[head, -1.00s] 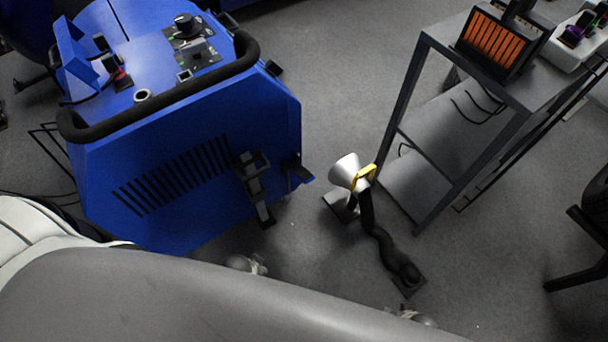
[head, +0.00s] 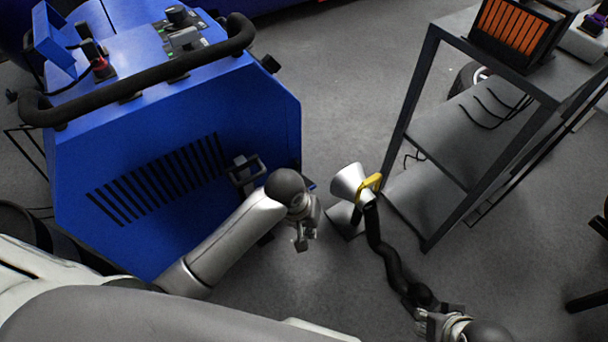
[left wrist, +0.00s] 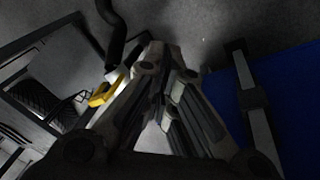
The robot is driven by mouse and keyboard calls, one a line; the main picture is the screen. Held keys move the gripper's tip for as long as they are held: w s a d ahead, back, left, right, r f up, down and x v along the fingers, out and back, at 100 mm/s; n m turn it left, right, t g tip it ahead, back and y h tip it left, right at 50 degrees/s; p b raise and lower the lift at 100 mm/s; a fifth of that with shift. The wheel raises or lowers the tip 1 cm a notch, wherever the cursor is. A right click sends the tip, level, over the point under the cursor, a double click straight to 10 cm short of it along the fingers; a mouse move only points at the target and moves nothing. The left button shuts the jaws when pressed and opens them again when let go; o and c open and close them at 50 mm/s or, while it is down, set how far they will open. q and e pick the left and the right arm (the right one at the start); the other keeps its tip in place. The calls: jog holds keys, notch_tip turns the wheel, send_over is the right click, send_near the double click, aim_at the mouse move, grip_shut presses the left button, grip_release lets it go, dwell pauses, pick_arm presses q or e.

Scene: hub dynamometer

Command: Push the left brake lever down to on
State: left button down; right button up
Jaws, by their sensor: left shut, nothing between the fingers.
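The blue machine (head: 200,120) stands at the left in the head view. On its lower front is a dark lever-like part with a loop-shaped top (head: 245,170), probably the left brake lever. My left arm hides its lower part. In the left wrist view a dark upright bar (left wrist: 253,100) stands in front of the blue panel (left wrist: 292,85). My left gripper (head: 303,236) is shut and empty, just right of and below the loop, apart from it. It also shows in the left wrist view (left wrist: 160,65). My right gripper (head: 430,321) is at the bottom; its jaws are unclear.
A silver funnel (head: 348,180) with a yellow handle (head: 370,186) and a black hose (head: 388,262) stands right of my left gripper. A grey rack (head: 425,95) is beyond it. A black padded rail (head: 150,82) runs along the machine's top. Floor shows between machine and funnel.

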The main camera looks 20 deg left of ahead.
pick_arm(q)
jog(key=w+a+r+n+y, duration=0.1)
jog(key=w+a+r+n, duration=0.1)
jog(key=w, duration=0.4)
jog(key=w+a+r+n+y, duration=0.1)
jog(key=w+a+r+n, duration=0.2)
jog(key=w, duration=0.3)
jog(key=w+a+r+n+g+y, duration=0.1)
jog(key=w+a+r+n, duration=0.1)
jog(key=w, duration=0.4)
notch_tip(320, 180, up, 2)
jog(key=shift+a+r+n, duration=0.1)
jog(key=shift+a+n, duration=0.25)
jog(key=shift+n, duration=0.45)
jog(key=shift+f, duration=0.2)
